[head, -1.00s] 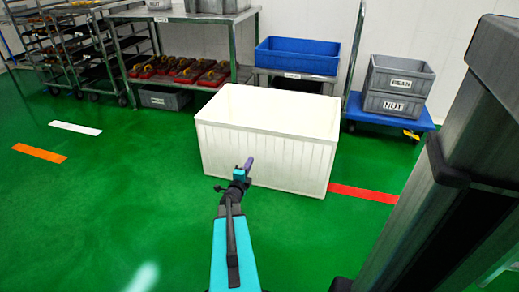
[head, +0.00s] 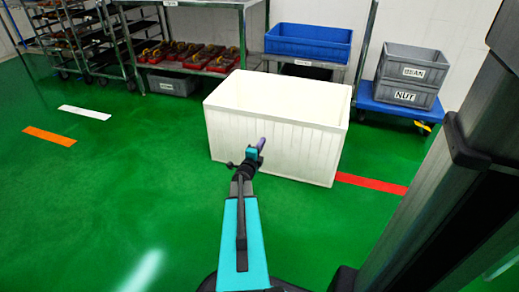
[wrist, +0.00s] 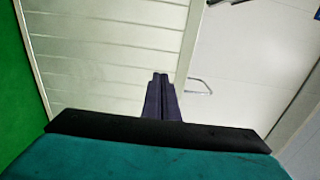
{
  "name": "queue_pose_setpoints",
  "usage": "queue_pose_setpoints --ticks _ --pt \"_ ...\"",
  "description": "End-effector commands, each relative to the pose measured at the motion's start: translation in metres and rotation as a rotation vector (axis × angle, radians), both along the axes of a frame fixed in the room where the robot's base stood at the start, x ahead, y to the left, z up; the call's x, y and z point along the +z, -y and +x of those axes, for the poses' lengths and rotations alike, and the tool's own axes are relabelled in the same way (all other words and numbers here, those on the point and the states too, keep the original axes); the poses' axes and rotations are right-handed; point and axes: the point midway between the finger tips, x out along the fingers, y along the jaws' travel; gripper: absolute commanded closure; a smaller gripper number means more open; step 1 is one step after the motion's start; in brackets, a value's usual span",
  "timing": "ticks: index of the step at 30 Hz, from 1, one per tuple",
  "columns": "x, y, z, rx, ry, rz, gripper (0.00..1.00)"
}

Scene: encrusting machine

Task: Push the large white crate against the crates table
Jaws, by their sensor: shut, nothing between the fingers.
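The large white crate (head: 275,145) stands upright on the green floor, open at the top and seemingly empty. My gripper (head: 262,142) is shut and empty, in front of the crate's near ribbed wall. In the wrist view my shut fingers (wrist: 161,76) point at the pale ribbed wall (wrist: 105,70); I cannot tell whether they touch it. Behind the crate is a low metal table (head: 325,68) with a blue crate (head: 308,42) on it. A taller metal table (head: 245,30) stands behind left. Any gap behind the white crate is hidden.
Red-and-yellow items (head: 185,55) fill the taller table's lower shelf. A blue trolley (head: 385,105) with grey BEAN (head: 412,72) and NUT (head: 404,97) crates stands right. A red floor strip (head: 372,184) lies beside the white crate. The floor at left is clear.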

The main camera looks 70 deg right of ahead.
Motion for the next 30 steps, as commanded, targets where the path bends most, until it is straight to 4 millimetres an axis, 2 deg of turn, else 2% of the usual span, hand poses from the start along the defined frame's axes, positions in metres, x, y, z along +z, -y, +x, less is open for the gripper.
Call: queue_pose_setpoints --ticks 3,18,24,30 --pt "-0.002 0.017 0.001 -0.001 0.0 -0.001 1.0" --pt "-0.003 0.075 0.004 -0.001 0.0 -0.001 1.0" --pt "-0.002 0.09 0.005 0.0 0.0 -0.001 1.0" --pt "0.0 0.096 0.005 0.0 0.0 0.0 1.0"
